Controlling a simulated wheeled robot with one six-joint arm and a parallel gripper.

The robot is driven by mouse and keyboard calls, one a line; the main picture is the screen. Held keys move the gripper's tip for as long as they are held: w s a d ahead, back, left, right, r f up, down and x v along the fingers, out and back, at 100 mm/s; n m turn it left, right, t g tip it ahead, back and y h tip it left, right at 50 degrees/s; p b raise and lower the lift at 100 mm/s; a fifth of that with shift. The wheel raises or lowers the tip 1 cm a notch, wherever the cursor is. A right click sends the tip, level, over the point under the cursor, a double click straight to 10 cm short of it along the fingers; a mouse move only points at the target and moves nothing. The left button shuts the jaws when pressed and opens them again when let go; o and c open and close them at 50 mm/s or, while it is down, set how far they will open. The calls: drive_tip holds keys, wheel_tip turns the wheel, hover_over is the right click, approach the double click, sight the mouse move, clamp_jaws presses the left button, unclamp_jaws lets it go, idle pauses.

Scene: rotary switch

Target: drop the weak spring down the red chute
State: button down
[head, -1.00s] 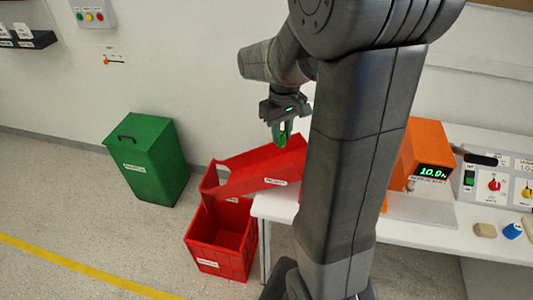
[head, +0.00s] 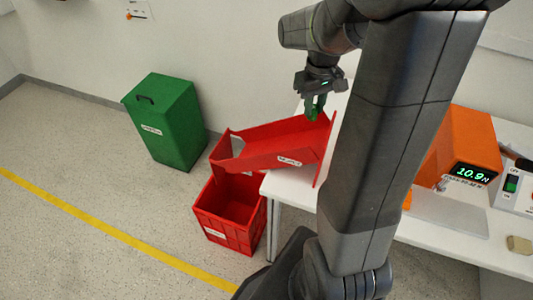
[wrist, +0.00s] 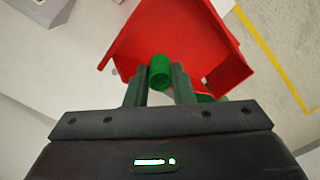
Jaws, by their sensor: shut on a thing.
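My gripper (head: 315,110) is over the upper right end of the red chute (head: 275,150) in the head view, fingers pointing down. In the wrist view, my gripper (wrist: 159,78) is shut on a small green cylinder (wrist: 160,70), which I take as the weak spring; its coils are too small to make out. The red chute (wrist: 175,35) lies beyond the fingertips there. The chute slopes down to the left above an open red bin (head: 230,215), whose visible inside looks empty. I cannot tell the exact gap between spring and chute.
A green lidded bin (head: 167,120) stands on the floor by the wall. The white table (head: 290,190) carries an orange tester (head: 465,135) with a lit readout and a beige block (head: 520,244). My arm hides part of the table. Floor at the left is clear, with a yellow line.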

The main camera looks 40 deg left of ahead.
drive_tip(key=shift+f, duration=0.4)
drive_tip(key=c, duration=1.2)
unclamp_jaws()
drive_tip(key=shift+o, duration=0.2)
drive_tip(key=shift+r, duration=0.1)
wheel_tip(320, 180, up, 14)
